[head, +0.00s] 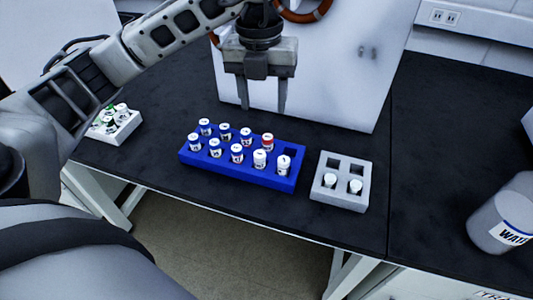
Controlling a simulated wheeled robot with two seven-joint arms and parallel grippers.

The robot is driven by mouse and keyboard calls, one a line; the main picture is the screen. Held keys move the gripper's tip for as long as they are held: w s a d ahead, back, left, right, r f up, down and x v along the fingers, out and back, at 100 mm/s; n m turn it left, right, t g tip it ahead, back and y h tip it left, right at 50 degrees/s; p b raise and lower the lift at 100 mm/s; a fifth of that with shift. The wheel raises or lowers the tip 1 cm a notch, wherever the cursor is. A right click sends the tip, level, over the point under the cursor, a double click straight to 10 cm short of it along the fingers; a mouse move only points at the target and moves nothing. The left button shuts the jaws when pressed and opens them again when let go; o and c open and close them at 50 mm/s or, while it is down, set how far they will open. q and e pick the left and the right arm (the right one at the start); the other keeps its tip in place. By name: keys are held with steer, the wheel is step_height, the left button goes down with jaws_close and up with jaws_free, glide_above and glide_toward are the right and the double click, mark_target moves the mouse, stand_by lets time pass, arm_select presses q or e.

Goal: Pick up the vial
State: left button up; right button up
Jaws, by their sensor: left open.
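Several white-capped vials stand in two rows in a blue rack (222,172) on the black bench; one of them, a vial (267,141), has a red label or cap edge. The slot at the back right of the blue rack is empty. A grey rack (340,199) just right of it holds two vials (355,186) in its front slots, and its back slots are empty. My left gripper (264,108) points down above and behind the blue rack, with its fingers apart and nothing between them. Which vial is meant cannot be told. My right gripper is not in view.
A white panel or box (335,75) stands close behind my left gripper. A white rack (115,129) with vials sits at the left. A large container (508,218) labelled as water stands at the right. The black bench (425,140) is clear between the grey rack and the container.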

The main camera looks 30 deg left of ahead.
arm_select(q)
glide_above(260, 153)
step_height(260, 153, down, 9)
steer(key=shift+s+d+f, duration=0.1)
steer(key=shift+f, duration=0.1)
steer(key=shift+f+p, duration=0.4)
steer(key=shift+f, duration=2.55)
steer(key=c, duration=1.1)
